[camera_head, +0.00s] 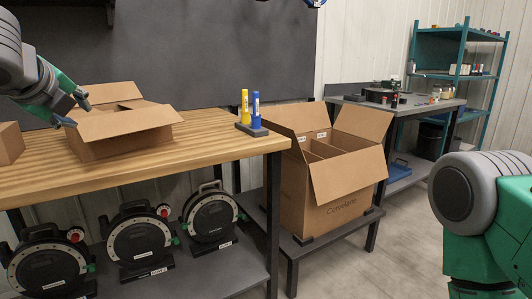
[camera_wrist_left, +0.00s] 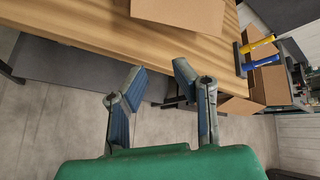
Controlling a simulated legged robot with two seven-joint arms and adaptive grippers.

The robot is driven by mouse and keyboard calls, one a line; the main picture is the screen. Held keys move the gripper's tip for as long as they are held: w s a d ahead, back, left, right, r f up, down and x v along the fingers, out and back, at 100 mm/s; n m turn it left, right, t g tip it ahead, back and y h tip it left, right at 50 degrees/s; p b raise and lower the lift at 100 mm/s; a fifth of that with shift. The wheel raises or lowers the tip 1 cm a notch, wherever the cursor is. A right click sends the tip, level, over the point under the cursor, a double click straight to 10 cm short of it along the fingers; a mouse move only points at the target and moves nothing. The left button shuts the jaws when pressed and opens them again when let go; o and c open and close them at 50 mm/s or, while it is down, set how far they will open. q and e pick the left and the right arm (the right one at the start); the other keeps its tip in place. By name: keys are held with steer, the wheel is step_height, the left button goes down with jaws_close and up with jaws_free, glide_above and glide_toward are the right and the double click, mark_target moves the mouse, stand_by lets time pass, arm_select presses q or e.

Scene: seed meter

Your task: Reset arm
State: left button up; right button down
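My left gripper (camera_head: 77,109) is at the left of the head view, in front of the open cardboard box on the wooden table. In the left wrist view its two fingers (camera_wrist_left: 160,85) are spread apart with nothing between them, and the table edge and floor show beyond. My left arm comes in from the upper left. My right arm (camera_head: 485,205) shows at the right edge of the head view as a grey and green link; its gripper is out of the picture.
The wooden table (camera_head: 210,142) holds the open cardboard box (camera_head: 125,133) and a stand with yellow (camera_head: 245,105) and blue (camera_head: 256,108) markers. A large open box (camera_head: 340,190) stands on a low bench. Several round seed meters (camera_head: 140,238) sit on the shelf below. Floor at right is clear.

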arm_select(q)
steer(key=w+d+f+m+g+p, duration=0.1)
steer(key=d+f+m, duration=0.1)
steer(key=f+m, duration=0.55)
steer(key=w+d+f+m+p, duration=0.1)
steer(key=d+f+m+p, duration=0.1)
steer(key=f+m, duration=0.55)
steer(key=s+d+f+m+g+p, duration=0.1)
steer(key=s+f+m, duration=0.2)
steer(key=f+m, duration=0.15)
steer(key=s+d+f+m+h+p, duration=0.1)
steer(key=s+d+f+m, duration=0.15)
steer(key=f, duration=0.35)
steer(key=s+d+f+m+g+p, duration=0.1)
steer(key=s+f+m, duration=0.1)
steer(key=f+m, duration=0.3)
steer(key=s+f+m+g+p, duration=0.1)
steer(key=s+f+m+g, duration=0.1)
steer(key=s+f+m, duration=0.3)
steer(key=s+a+f+m+g+h+p, duration=0.1)
steer(key=s+f+m+g, duration=0.2)
steer(key=s+m, duration=0.7)
steer(key=s+f+m+g+p, duration=0.2)
steer(key=s+f+m, duration=0.4)
steer(key=s, duration=0.8)
steer(key=shift+a+f+m+g+h, duration=0.3)
steer(key=shift+f+m+g+h, duration=0.1)
steer(key=shift+m, duration=0.3)
steer(key=shift+w, duration=0.1)
